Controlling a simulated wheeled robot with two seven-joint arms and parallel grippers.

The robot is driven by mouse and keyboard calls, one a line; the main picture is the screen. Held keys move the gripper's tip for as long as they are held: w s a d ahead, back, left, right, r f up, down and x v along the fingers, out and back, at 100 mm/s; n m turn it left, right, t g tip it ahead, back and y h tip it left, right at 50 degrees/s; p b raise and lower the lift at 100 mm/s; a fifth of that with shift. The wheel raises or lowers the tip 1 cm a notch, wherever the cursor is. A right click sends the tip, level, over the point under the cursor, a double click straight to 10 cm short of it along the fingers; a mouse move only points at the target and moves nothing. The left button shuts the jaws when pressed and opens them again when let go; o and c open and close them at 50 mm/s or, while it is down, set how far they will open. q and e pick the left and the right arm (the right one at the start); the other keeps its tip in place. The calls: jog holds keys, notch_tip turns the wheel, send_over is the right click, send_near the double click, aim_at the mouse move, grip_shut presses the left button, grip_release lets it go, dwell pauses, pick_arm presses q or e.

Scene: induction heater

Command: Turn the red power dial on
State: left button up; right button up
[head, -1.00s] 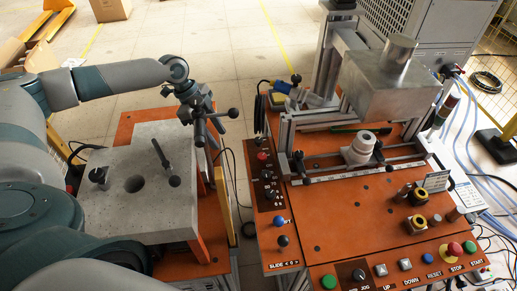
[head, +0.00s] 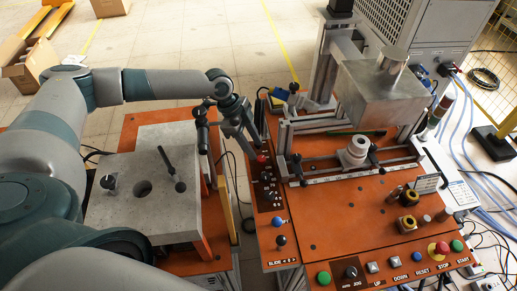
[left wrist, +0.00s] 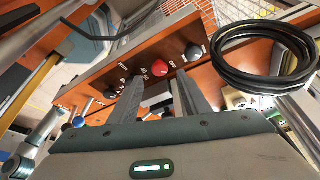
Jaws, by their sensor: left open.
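The red power dial (head: 262,158) is a small round knob on the dark control strip along the left side of the orange machine table. In the left wrist view the red dial (left wrist: 160,68) shows just beyond and between my fingertips. My left gripper (head: 253,147) is open, its fingers pointing down at the dial from above. In the left wrist view the two fingers of the left gripper (left wrist: 159,80) are apart with nothing held. I cannot tell whether a finger touches the dial. My right gripper is not in view.
A black knob (left wrist: 193,52) sits beside the red dial. Further down the strip are a blue knob (head: 278,222) and a black-topped slide lever (head: 281,241). A grey stone slab (head: 125,205) with upright levers stands left. A coiled black cable (left wrist: 266,56) shows in the left wrist view.

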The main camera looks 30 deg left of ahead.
aim_at(261, 158)
pick_arm(q)
jog(key=shift+p+x, duration=0.85)
jog(key=shift+x, duration=1.65)
jog(key=c, duration=1)
jog(key=shift+c, duration=0.2)
